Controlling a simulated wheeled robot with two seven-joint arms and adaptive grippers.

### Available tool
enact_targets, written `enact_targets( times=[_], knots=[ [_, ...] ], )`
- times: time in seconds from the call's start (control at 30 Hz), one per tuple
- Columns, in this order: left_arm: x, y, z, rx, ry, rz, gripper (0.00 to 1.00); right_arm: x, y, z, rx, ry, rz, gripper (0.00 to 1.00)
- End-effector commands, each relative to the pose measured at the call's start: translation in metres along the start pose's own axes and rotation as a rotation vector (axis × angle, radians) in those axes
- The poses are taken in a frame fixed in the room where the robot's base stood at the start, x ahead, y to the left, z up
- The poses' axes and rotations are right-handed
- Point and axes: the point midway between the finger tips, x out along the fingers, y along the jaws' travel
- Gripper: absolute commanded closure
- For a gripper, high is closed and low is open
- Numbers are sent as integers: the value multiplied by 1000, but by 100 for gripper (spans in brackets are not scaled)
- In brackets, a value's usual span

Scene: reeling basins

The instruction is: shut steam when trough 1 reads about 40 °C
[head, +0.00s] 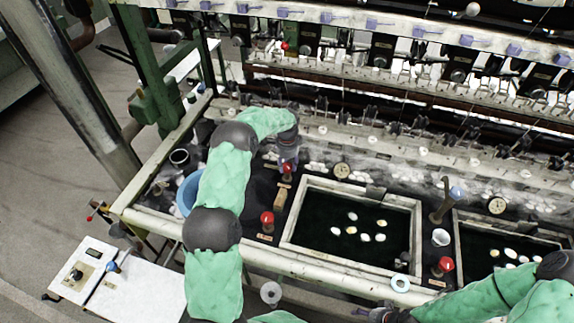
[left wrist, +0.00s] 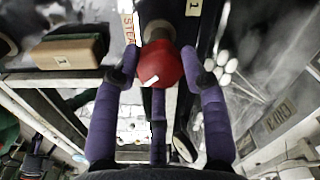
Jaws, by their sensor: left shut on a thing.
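My left gripper (head: 288,160) is at a red-knobbed valve (head: 287,172) at the back left corner of the left trough. In the left wrist view, the gripper (left wrist: 160,75) has its fingers around the red knob (left wrist: 162,64), beside a label (left wrist: 128,28) that reads STEAM and a plate with "1" (left wrist: 193,8). The left trough (head: 292,240) holds dark water with several white and yellowish cocoons. A round dial (head: 342,171) stands behind it; its reading is too small to tell. My right gripper (head: 385,314) is low at the bottom edge, partly cut off and unclear.
Another red knob (head: 267,218) stands at the left trough's front left. A second trough (head: 459,240) lies to the right, with a dial (head: 497,206), blue knob (head: 457,192) and red knob (head: 445,265) near it. A blue basin (head: 185,195) sits left of my left arm.

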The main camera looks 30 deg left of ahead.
Motion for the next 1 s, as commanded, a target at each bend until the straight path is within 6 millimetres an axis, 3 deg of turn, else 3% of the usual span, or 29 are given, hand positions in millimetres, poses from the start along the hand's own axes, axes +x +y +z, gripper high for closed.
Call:
enact_targets(
  times=[0.3, 0.33, 0.4, 0.77, 1.0],
  knots=[
    [-2, -2, -3, 1, 7, -7, 89, 0, 0, 0, 0, 0, 0, 33],
    [-2, -2, -3, 1, 7, -7, 54, 0, 0, 0, 0, 0, 0, 33],
    [-2, -2, -3, 1, 7, -7, 34, 0, 0, 0, 0, 0, 0, 33],
    [-2, -1, -1, 1, 3, -3, 33, 0, 0, 0, 0, 0, 0, 33],
    [-29, -1, -2, 1, 4, -5, 33, 0, 0, 0, 0, 0, 0, 33]
  ],
)
